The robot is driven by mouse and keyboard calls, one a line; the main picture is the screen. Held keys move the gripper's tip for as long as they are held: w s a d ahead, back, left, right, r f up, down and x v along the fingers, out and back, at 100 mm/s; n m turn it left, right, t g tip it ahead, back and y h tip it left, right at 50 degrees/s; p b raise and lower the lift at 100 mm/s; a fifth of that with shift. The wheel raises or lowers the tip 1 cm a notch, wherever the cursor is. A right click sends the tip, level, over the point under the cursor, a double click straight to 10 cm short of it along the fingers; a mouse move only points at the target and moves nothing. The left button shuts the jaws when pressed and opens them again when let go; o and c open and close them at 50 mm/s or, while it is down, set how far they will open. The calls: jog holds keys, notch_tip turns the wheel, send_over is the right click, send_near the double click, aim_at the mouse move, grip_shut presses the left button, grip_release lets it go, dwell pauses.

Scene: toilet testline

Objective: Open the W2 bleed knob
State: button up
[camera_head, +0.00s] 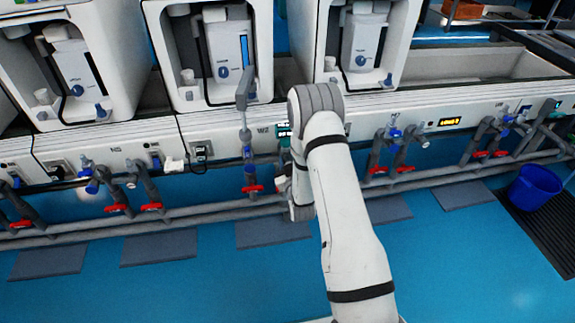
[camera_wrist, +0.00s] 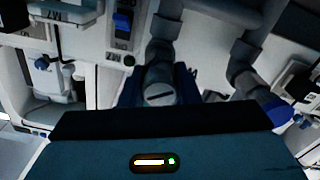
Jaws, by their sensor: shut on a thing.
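My gripper (camera_head: 297,190) is at the front of the W2 station, partly hidden behind my own wrist in the head view. In the wrist view my gripper (camera_wrist: 160,88) has its dark blue fingers on both sides of a grey round part with a dark slot, which I take to be the W2 bleed knob (camera_wrist: 160,96). The fingers are shut on it. The knob is hidden in the head view. The W2 label (camera_head: 263,130) shows on the white panel just left of my arm. How far the knob is turned cannot be told.
Grey pipes with red-handled valves (camera_head: 253,189) run along the panel's foot on both sides of my arm. A grey pipe with a blue end (camera_wrist: 270,108) is close to the right in the wrist view.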

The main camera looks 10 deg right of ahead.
jog(key=n+b, duration=0.3)
jog(key=n, duration=0.2)
jog(key=shift+f+n+b, duration=0.15)
jog(key=shift+n+b, duration=0.15)
jog(key=shift+b, duration=0.05)
jog(key=n+b, duration=0.3)
jog(key=n, duration=0.2)
jog(key=shift+n, duration=0.3)
jog(key=o, duration=1)
jog(key=shift+r, duration=0.2)
